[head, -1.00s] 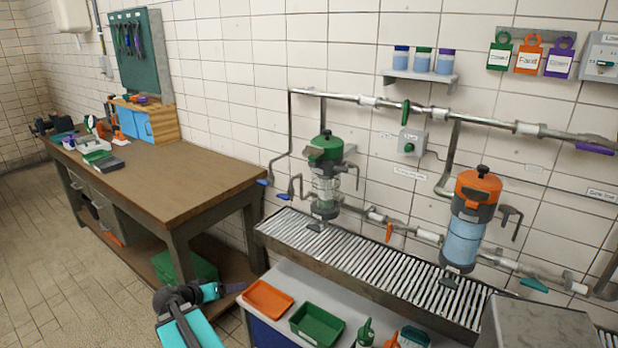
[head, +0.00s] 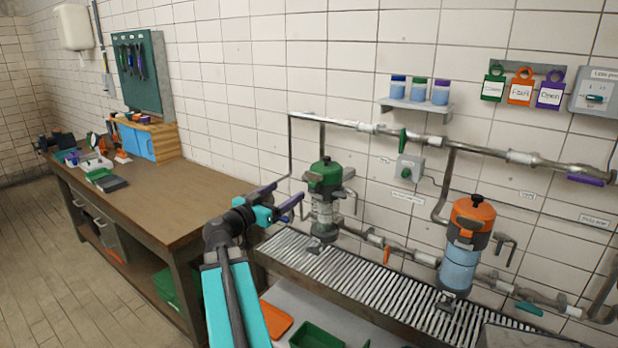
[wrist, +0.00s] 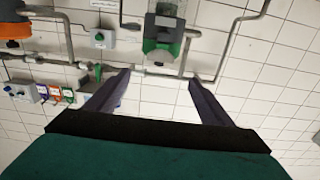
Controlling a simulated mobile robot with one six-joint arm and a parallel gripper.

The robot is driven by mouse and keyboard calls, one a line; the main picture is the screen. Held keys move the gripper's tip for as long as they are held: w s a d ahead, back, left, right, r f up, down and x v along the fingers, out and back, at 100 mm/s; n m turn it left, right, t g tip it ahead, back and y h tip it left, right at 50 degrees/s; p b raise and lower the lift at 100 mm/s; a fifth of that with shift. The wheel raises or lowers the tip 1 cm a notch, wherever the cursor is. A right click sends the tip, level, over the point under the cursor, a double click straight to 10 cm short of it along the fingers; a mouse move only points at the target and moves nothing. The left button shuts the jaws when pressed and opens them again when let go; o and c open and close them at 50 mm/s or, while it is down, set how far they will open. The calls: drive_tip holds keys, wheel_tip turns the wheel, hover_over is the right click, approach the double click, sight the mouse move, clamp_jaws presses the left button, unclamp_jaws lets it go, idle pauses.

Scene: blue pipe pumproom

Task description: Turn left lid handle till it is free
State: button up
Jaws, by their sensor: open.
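The left vessel has a green lid (head: 325,175) with a dark knob on top and a grey part at its right side. Its clear body stands over the slatted drain. In the wrist view, which is upside down, the green lid (wrist: 160,52) lies beyond and between the two fingers. My gripper (head: 287,194) is open and empty, left of the green lid and apart from it. In the wrist view the dark purple fingers of my gripper (wrist: 159,76) are spread wide with nothing between them. I cannot make out the lid handle's exact turn position.
A second vessel with an orange lid (head: 473,220) stands to the right. Pipes (head: 400,133) with coloured valve levers run behind both. The slatted drain (head: 375,285) lies below. A wooden workbench (head: 160,200) is at left. Green and orange trays sit low in front.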

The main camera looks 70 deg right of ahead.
sight(313, 176)
drive_tip(key=shift+d, duration=0.15)
drive_tip(key=p+x, duration=0.5)
drive_tip(key=x, duration=0.6)
drive_tip(key=shift+d+p, duration=0.4)
drive_tip(key=shift+p+x, duration=0.35)
drive_tip(key=shift+x, duration=0.55)
drive_tip(key=shift+s+f, duration=0.1)
drive_tip(key=c, duration=1)
drive_tip(key=shift+a+f, duration=0.1)
drive_tip(key=shift+c, duration=0.2)
